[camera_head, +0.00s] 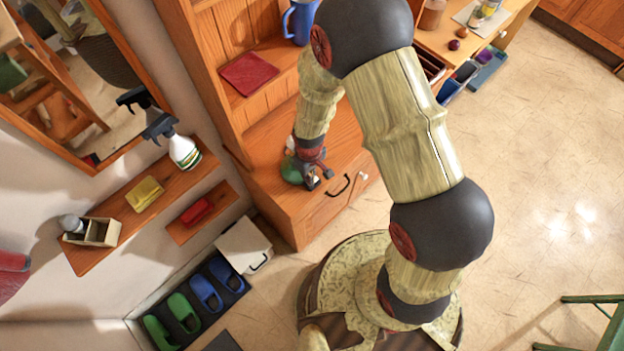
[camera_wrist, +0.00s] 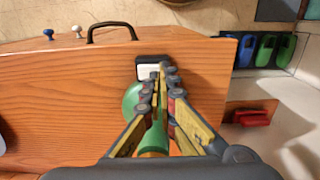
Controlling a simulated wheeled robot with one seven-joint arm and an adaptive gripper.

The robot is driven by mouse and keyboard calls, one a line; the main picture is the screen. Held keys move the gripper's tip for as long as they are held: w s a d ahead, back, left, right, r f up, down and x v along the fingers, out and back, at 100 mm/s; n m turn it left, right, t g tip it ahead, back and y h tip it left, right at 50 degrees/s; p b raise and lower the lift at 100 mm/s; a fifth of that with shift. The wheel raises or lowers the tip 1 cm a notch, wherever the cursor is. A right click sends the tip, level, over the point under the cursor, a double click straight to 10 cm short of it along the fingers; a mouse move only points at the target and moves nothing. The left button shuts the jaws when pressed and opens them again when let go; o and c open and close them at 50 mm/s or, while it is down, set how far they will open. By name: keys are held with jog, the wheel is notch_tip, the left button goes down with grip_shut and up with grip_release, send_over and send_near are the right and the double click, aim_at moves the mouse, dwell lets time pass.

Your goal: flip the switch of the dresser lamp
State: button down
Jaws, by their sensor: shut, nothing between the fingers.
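The dresser lamp (camera_head: 289,172) is a green shape on the wooden dresser, largely hidden behind my gripper in the head view. In the wrist view its rounded green part (camera_wrist: 131,98) shows left of and behind my fingers. A small black switch box with a white rocker (camera_wrist: 147,71) sits near the dresser's front edge. My gripper (camera_wrist: 162,72) is shut and empty. Its fingertips overlap the right side of the rocker in the wrist view; I cannot tell whether they touch it. In the head view my gripper (camera_head: 312,182) points down at the dresser top.
The dresser top (camera_wrist: 70,90) is otherwise mostly bare, with a black drawer handle (camera_wrist: 110,27) at its front. A blue jug (camera_head: 300,22) and a red cloth (camera_head: 249,73) are on the dresser. A wall shelf (camera_head: 150,205) holds a spray bottle (camera_head: 182,150) and a yellow sponge (camera_head: 145,193).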

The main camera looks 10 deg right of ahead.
jog(key=shift+f+b, duration=0.55)
jog(key=shift+f, duration=0.25)
jog(key=shift+r, duration=0.15)
jog(key=shift+r+p, duration=2.4)
jog(key=shift+r, duration=1.05)
jog(key=shift+s+d, duration=0.1)
jog(key=shift+s, duration=0.25)
jog(key=s+d+r+m+t+b, duration=0.2)
jog(key=s+d+r+b, duration=0.1)
jog(key=r+b, duration=0.3)
jog(key=s+d+r+m+t+b, duration=0.1)
jog(key=s+d+r+b, duration=0.3)
jog(key=r, duration=0.4)
jog(key=s+d+r+m+t+b, duration=0.2)
jog(key=s+d+r+m+b, duration=0.1)
jog(key=r+b, duration=0.5)
jog(key=shift+s+d+m+t+b, duration=0.3)
jog(key=shift+s+d+m+b, duration=0.15)
jog(key=shift+s+d, duration=0.4)
